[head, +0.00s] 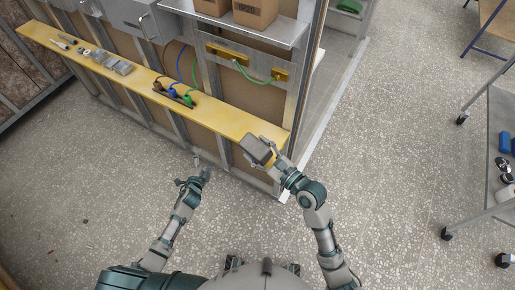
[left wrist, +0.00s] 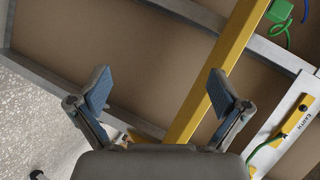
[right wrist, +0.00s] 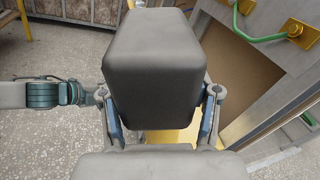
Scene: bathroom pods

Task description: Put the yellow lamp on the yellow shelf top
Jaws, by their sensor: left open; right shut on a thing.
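The yellow shelf top (head: 225,117) is a long narrow ledge along the wall frame; part of it shows in the left wrist view (left wrist: 218,75). My right gripper (head: 274,165) is shut on the lamp (head: 258,150), a grey block with a yellow part, at the right end of the shelf. In the right wrist view the lamp's grey body (right wrist: 155,70) fills the middle and hides much of the shelf. I cannot tell whether the lamp touches the shelf. My left gripper (head: 196,176) is open and empty in front of the shelf, below its edge.
Plugs with coloured cables (head: 174,92) sit mid-shelf, and small clear items (head: 108,62) lie further left. A metal shelf with cardboard boxes (head: 255,12) is above the right end. A wheeled cart (head: 490,140) stands at the right. The floor between is clear.

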